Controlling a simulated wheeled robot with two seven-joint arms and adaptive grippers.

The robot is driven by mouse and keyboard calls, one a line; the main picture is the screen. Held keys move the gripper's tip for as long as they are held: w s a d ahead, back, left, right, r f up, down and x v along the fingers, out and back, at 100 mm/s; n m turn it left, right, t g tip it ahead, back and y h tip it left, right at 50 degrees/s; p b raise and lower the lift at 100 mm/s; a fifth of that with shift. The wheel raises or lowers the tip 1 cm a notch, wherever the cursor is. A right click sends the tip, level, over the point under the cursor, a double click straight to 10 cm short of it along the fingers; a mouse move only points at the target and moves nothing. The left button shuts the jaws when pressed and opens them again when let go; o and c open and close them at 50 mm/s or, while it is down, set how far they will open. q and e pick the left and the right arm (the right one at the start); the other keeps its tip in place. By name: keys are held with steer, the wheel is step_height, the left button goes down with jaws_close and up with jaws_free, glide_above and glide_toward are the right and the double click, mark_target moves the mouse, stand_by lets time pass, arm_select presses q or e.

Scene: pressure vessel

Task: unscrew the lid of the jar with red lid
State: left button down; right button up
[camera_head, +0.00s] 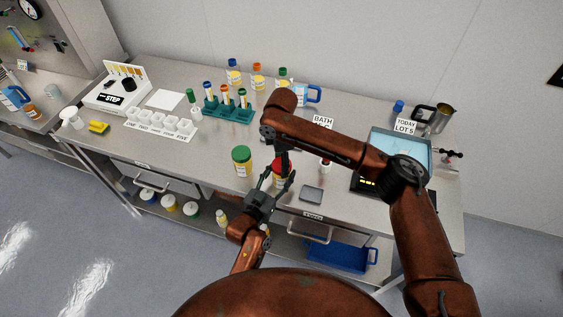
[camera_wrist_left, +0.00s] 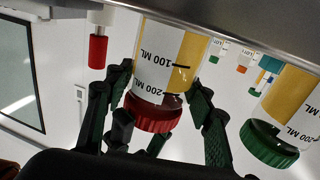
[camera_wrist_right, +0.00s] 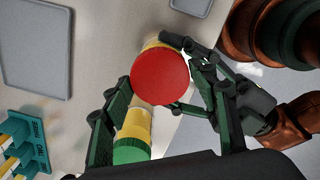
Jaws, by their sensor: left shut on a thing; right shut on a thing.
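The jar with the red lid (camera_head: 281,172) stands upright near the front edge of the steel bench, mostly hidden by my grippers. In the left wrist view its labelled body (camera_wrist_left: 168,62) and red lid (camera_wrist_left: 150,113) appear upside down. My left gripper (camera_head: 270,184) reaches in from the front and is shut around the jar. My right gripper (camera_head: 281,150) comes down from above. In the right wrist view its fingers lie on both sides of the red lid (camera_wrist_right: 160,76) and are shut on it. The exact finger contacts are partly hidden.
A green-lidded jar (camera_head: 242,160) stands close by on the left. A small red-capped vial (camera_head: 325,164) and a grey tray (camera_head: 312,194) are on the right. A green tube rack (camera_head: 229,112) and bottles stand behind. A blue-screened device (camera_head: 400,147) is at the right.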

arm_select(q)
steer(key=shift+f, duration=0.5)
arm_select(e)
steer(key=n, duration=0.7)
steer(key=shift+s, duration=0.15)
arm_select(q)
steer(key=shift+a, duration=0.1)
arm_select(e)
steer(key=shift+r, duration=3.1)
arm_select(q)
steer(key=c, duration=1.2)
jaws_free()
steer(key=o, duration=0.3)
steer(key=shift+r, duration=0.2)
steer(key=shift+o, duration=0.4)
steer(key=shift+r, duration=0.1)
